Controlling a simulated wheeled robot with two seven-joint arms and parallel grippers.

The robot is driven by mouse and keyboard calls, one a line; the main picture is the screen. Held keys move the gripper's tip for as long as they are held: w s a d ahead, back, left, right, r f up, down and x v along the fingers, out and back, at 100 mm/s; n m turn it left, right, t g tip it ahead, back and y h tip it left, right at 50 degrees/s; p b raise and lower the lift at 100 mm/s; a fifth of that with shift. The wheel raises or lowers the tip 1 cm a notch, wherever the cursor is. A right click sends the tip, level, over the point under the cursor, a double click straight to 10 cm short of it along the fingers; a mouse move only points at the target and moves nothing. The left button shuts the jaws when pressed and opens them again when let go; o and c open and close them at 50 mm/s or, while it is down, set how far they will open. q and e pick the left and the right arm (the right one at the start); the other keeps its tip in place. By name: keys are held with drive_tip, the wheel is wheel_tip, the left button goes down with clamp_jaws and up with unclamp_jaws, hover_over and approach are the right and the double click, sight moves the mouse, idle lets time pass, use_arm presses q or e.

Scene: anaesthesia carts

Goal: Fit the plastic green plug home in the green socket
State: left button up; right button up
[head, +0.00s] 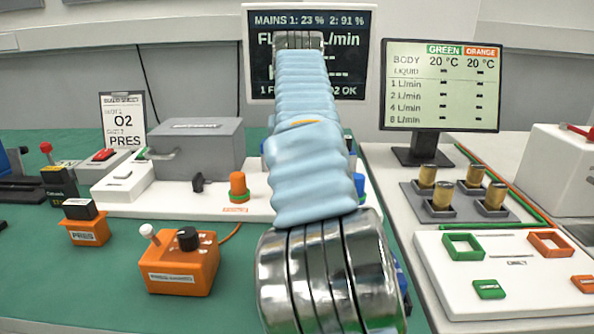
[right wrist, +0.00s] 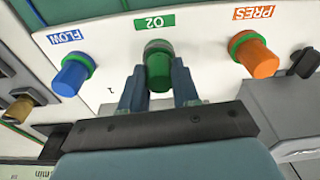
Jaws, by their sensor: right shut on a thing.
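In the right wrist view, my right gripper (right wrist: 158,84) has its two blue fingers on either side of a green plug-like cylinder (right wrist: 158,68) and is shut on it. The cylinder stands at the O2 label on a white panel, in line with a darker green-grey ring at its far end. I cannot tell whether it is fully seated in that ring, which I take for the green socket. In the head view, my right arm covers this spot and the gripper is hidden. My left gripper is not in view.
Beside the cylinder are a blue FLOW knob (right wrist: 70,76) and an orange PRES knob (right wrist: 256,58). A grey box (head: 195,150) stands left of my arm. At the right, a white board carries a green square frame (head: 447,238) and an orange one (head: 534,238). Green mat is free at the lower left.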

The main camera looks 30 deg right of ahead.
drive_tip(key=shift+f, duration=0.35)
drive_tip(key=o, duration=1.1)
drive_tip(key=r, duration=0.2)
drive_tip(key=r+p, duration=0.1)
drive_tip(key=r, duration=0.3)
drive_tip(key=shift+s+a+r+p, duration=0.1)
drive_tip(key=shift+s+r+p, duration=0.2)
drive_tip(key=shift+p, duration=0.1)
drive_tip(key=shift+s+a+r, duration=0.1)
drive_tip(key=shift+r, duration=0.3)
